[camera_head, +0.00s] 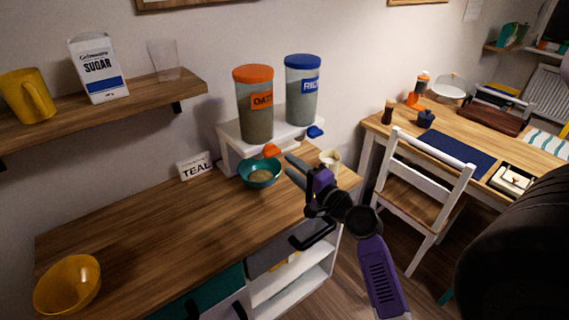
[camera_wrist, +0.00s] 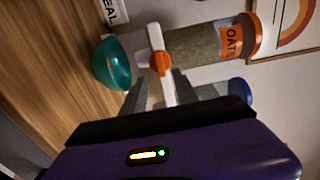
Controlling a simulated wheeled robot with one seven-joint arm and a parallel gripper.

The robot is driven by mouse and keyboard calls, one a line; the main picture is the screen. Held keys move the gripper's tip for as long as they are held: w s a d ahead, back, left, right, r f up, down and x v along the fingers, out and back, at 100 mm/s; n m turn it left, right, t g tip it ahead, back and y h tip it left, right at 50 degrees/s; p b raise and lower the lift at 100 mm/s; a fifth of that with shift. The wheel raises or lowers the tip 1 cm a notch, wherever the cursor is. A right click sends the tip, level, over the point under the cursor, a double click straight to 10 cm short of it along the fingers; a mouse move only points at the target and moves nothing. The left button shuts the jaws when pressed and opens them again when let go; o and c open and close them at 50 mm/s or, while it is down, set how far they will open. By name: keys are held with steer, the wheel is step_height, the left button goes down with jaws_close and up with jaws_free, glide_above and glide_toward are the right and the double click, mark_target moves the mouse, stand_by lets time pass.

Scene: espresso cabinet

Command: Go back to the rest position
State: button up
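My gripper (camera_head: 291,166) is raised over the right end of the wooden counter, just right of the teal bowl. Its two fingers are apart with nothing between them; in the wrist view the gripper (camera_wrist: 160,88) also shows spread fingers. The teal bowl (camera_head: 248,180) stands on the counter below the oats dispenser (camera_head: 255,118) and holds some brownish content. In the wrist view the bowl (camera_wrist: 108,66) and the dispenser's orange knob (camera_wrist: 160,64) lie just beyond the fingers, apart from them.
The blue-lidded rice dispenser (camera_head: 301,95) stands beside the oats one on a white stand (camera_head: 227,151). A white cup (camera_head: 330,159) is close behind my gripper. A yellow bowl (camera_head: 68,285) is at the counter's left. A white chair (camera_head: 420,185) and table stand right. The counter's middle is clear.

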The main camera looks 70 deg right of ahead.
steer(key=shift+v, duration=0.95)
steer(key=s+a+f+n+y, duration=0.1)
steer(key=s+a+n+y, duration=0.2)
steer(key=s+a+n, duration=0.2)
steer(key=s+a+f+n+y, duration=0.1)
steer(key=s+a+n+y, duration=0.2)
steer(key=a+n, duration=0.8)
steer(key=s+a+f+n+y, duration=0.1)
steer(key=s+a+n+y, duration=0.2)
steer(key=a, duration=1.9)
steer(key=s+n, duration=0.3)
steer(key=n, duration=0.2)
steer(key=shift+s+a+y, duration=0.2)
steer(key=shift+s+y, duration=0.1)
steer(key=shift+s, duration=0.05)
